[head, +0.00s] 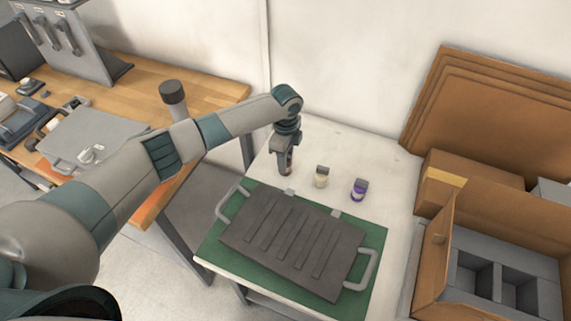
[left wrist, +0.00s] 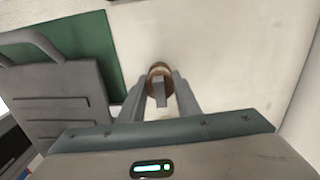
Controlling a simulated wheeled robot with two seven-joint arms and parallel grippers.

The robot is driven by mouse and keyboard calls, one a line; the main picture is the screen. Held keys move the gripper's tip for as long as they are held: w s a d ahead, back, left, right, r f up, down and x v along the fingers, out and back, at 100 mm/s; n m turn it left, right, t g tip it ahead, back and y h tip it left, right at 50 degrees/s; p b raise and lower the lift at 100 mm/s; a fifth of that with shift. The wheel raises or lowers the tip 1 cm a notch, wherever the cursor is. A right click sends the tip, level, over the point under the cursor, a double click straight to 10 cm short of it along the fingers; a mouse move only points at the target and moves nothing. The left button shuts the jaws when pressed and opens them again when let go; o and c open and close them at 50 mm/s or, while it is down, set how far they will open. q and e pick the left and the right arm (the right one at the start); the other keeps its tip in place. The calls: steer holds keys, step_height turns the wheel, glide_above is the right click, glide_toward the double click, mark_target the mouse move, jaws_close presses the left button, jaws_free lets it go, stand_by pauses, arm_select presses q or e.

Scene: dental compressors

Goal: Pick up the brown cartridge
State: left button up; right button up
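The brown cartridge (left wrist: 157,70) is between the two fingers of my left gripper (left wrist: 160,88) in the left wrist view, with its grey cap towards the camera. In the head view my left gripper (head: 286,168) points down at the white table, and a bit of brown shows between its fingers. The fingers stand close on both sides of the cartridge; whether they press on it I cannot tell. The cartridge seems to be at the tabletop. My right gripper is in neither view.
A cream cartridge (head: 321,177) and a purple cartridge (head: 358,190) stand to the right on the white table (head: 385,165). A dark ribbed plate with handles (head: 290,245) lies on a green mat (head: 375,240) in front. An open cardboard box (head: 430,260) stands at the right.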

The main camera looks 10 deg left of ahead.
mark_target(288, 157)
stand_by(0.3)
arm_select(q)
steer(key=shift+r+b, duration=0.35)
steer(key=shift+r, duration=0.15)
steer(key=r+b, duration=0.1)
steer(key=d+r, duration=0.1)
steer(key=r, duration=0.1)
steer(key=shift+s+r+b, duration=0.15)
steer(key=shift+b, duration=0.2)
steer(key=s+d+r+b, duration=0.3)
steer(key=s+d+r, duration=0.2)
steer(key=d, duration=0.4)
steer(key=shift+s+r, duration=0.2)
steer(key=shift+r, duration=0.7)
steer(key=shift+f, duration=0.1)
